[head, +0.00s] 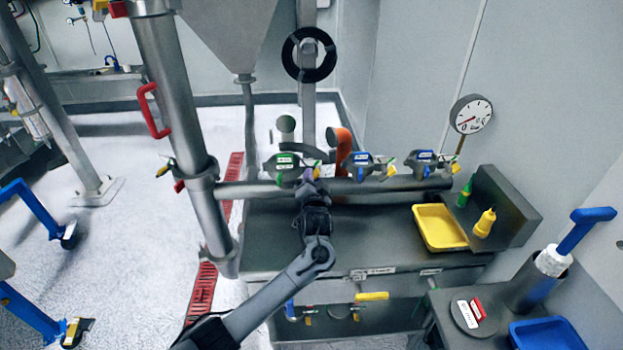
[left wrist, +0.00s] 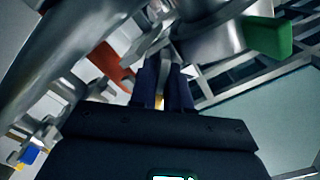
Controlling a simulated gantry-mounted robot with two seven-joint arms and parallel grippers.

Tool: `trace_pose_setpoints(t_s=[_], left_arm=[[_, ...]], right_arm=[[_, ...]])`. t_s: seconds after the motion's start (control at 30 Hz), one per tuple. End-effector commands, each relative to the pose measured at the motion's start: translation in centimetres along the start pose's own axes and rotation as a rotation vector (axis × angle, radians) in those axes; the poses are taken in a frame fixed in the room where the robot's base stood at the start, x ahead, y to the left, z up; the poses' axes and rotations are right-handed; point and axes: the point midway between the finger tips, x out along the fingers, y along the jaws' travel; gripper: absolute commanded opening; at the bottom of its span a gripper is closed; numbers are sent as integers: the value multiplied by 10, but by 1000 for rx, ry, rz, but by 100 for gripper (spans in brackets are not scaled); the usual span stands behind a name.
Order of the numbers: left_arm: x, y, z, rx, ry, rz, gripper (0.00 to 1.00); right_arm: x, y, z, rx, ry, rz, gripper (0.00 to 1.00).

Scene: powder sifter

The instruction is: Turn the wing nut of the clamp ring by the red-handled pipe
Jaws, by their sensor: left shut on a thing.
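The thick steel pipe (head: 170,85) with the red handle (head: 153,110) stands at left in the head view, with a ring joint (head: 203,178) below the handle. My left gripper (head: 311,186) is right of it, at the horizontal pipe (head: 385,185), beside the green-marked fitting (head: 284,166). In the left wrist view my left gripper's dark fingers (left wrist: 164,85) are shut on a narrow grey metal piece (left wrist: 165,68), apparently a wing nut. Its clamp ring is hard to tell apart from nearby metal parts. My right gripper is not in view.
Blue-marked fittings (head: 361,165) and an orange pipe (head: 341,147) are close to the right of my left gripper. A yellow tray (head: 438,228) and bottles stand on the bench further right. A gauge (head: 470,114) is above them. The floor at left is largely open.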

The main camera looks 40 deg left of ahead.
Motion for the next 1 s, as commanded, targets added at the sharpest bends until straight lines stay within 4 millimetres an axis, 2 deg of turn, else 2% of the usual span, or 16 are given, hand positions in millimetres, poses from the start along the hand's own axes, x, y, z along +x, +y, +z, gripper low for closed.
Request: trace_pose_setpoints(t_s=[0.37, 1.0], left_arm=[[0, 1, 0, -149, -2, 2, 0], [0, 1, 1, -738, -3, -1, 0]], right_arm=[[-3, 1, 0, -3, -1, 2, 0], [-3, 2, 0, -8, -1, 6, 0]])
